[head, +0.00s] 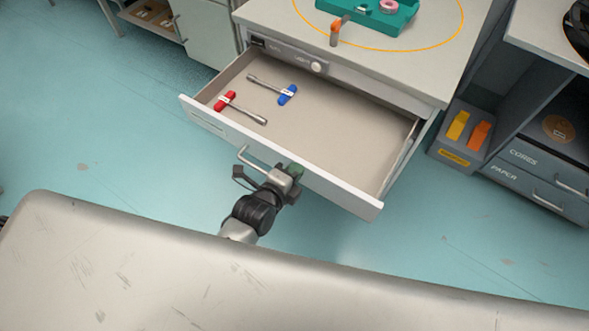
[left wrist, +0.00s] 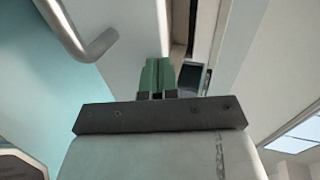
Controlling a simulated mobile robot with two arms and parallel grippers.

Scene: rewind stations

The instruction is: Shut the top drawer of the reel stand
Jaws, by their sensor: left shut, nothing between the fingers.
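The reel stand (head: 425,84) is at the top of the head view, with its top drawer (head: 345,193) pulled far out. Inside the drawer lie a red-handled tool (head: 243,107) and a blue-handled tool (head: 271,89). The drawer's bar handle (head: 252,160) also shows in the left wrist view (left wrist: 78,30). My left gripper (head: 295,170) is at the outer face of the drawer front, just right of the handle. Its green fingers (left wrist: 157,75) are shut and empty, pointing at the front panel. I cannot tell whether they touch it. My right gripper is not in view.
A green tray (head: 375,22) with a pink ring and an orange-handled tool (head: 336,31) sit on the stand's top. A grey bin (head: 459,135) with yellow and orange items stands to the right, beside another drawer cabinet (head: 540,180). The floor left of the drawer is clear.

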